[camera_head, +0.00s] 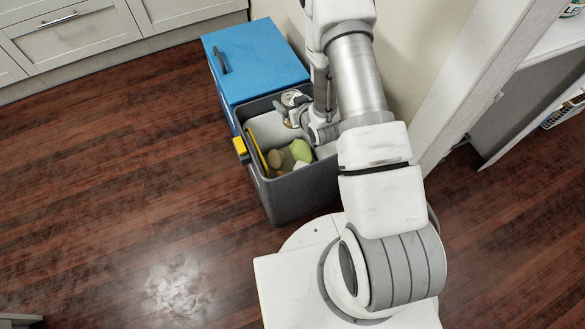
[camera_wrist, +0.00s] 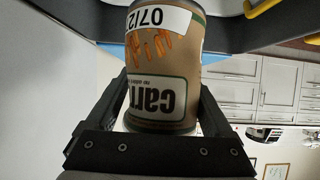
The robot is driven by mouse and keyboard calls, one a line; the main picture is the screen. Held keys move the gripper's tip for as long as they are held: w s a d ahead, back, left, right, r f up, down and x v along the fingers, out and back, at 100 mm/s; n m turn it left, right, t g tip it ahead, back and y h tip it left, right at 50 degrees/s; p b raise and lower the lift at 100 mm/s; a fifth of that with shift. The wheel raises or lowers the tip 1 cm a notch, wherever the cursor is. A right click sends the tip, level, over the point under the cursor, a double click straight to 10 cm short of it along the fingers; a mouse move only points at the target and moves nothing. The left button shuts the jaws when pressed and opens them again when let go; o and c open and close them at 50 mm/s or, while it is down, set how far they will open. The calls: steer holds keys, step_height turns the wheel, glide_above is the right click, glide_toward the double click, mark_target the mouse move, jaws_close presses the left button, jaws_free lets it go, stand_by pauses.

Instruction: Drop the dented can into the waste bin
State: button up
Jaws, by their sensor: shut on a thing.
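My gripper (camera_wrist: 160,95) is shut on a can (camera_wrist: 158,75) with a brown label, carrot pictures and a white strip reading "07/2". The lettering is upside down in the wrist view, and I cannot make out a dent. In the head view the can's metal end (camera_head: 292,97) shows at my gripper (camera_head: 296,112), over the opening of the grey waste bin (camera_head: 290,198). Part of the gripper is hidden by my arm. Inside the bin are a green item (camera_head: 300,150), a brownish item (camera_head: 276,158) and some pale and yellow pieces.
A blue-topped unit (camera_head: 255,60) with a dark handle adjoins the bin's far side. White drawers (camera_head: 70,35) stand at the back left, shelves (camera_head: 545,75) at the right. The wooden floor at left is clear.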

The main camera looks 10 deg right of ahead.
steer(key=shift+r, duration=0.1)
steer(key=o, duration=1.5)
steer(key=p+v, duration=0.7)
steer(key=v, duration=1)
steer(key=shift+s, duration=0.2)
steer(key=shift+w+r, duration=0.1)
